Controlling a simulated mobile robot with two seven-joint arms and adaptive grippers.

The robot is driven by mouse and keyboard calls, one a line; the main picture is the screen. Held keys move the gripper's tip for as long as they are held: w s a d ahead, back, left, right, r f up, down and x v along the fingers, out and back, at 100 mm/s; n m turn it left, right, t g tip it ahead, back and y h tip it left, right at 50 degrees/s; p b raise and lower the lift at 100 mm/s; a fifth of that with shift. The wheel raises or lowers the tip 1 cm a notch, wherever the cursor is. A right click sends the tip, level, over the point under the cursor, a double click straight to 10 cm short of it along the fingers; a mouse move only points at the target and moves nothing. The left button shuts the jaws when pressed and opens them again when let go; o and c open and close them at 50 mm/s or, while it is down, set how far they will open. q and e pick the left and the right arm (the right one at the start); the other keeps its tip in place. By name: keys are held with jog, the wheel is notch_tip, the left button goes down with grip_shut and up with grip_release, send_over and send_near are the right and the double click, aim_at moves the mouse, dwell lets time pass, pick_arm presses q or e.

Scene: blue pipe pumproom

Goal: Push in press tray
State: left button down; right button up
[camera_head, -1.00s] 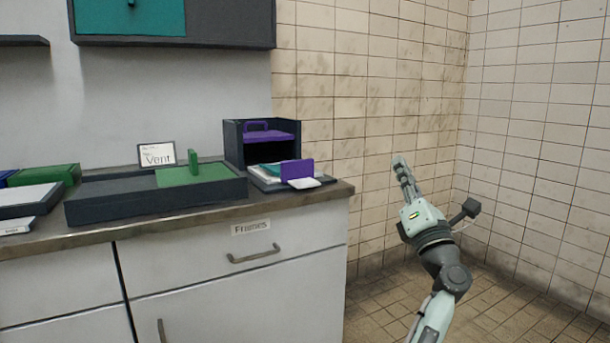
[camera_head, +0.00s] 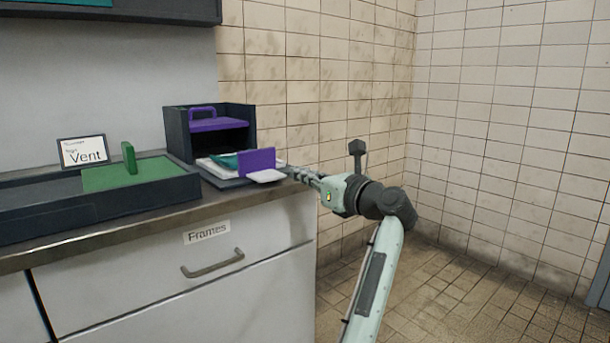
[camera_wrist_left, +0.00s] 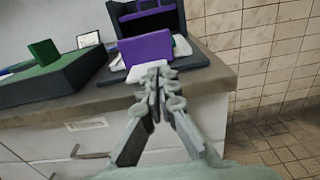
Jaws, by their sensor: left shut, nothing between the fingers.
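The press (camera_head: 209,135) is a dark open-fronted box on the counter's right end, with a purple plate and purple handle inside. Its tray (camera_head: 228,182) sticks out in front, dark at the edge, bearing white and teal flat items. An upright purple panel (camera_head: 256,161) with a white ledge (camera_head: 266,176) stands at the tray's front. My left gripper (camera_head: 297,173) is shut and empty, just right of the ledge. In the left wrist view, its fingertips (camera_wrist_left: 158,70) point at the lower part of the purple panel (camera_wrist_left: 146,49); I cannot tell whether they touch it. My right gripper is out of view.
The counter edge (camera_head: 150,233) runs below, above a drawer labelled "Frames" (camera_head: 207,232). Open tiled floor lies to the right.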

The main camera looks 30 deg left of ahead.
aim_at(269, 162)
pick_arm(q)
jog(key=x, duration=0.9)
jog(key=shift+w+a+p, duration=0.15)
jog(key=shift+a+p, duration=0.15)
jog(key=shift+a, duration=0.05)
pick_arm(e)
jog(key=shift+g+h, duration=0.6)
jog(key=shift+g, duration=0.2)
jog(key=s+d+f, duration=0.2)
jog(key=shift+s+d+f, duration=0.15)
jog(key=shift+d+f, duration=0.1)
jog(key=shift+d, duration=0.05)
pick_arm(q)
jog(key=shift+a, duration=0.15)
jog(key=x, duration=0.4)
jog(key=shift+w+a+b, duration=0.15)
jog(key=shift+a+b, duration=0.05)
jog(key=shift+b, duration=0.15)
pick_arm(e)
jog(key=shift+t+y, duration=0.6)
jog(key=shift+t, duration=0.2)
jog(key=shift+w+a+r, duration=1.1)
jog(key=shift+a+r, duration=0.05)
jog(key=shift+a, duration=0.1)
pick_arm(q)
jog(key=shift+d, duration=0.15)
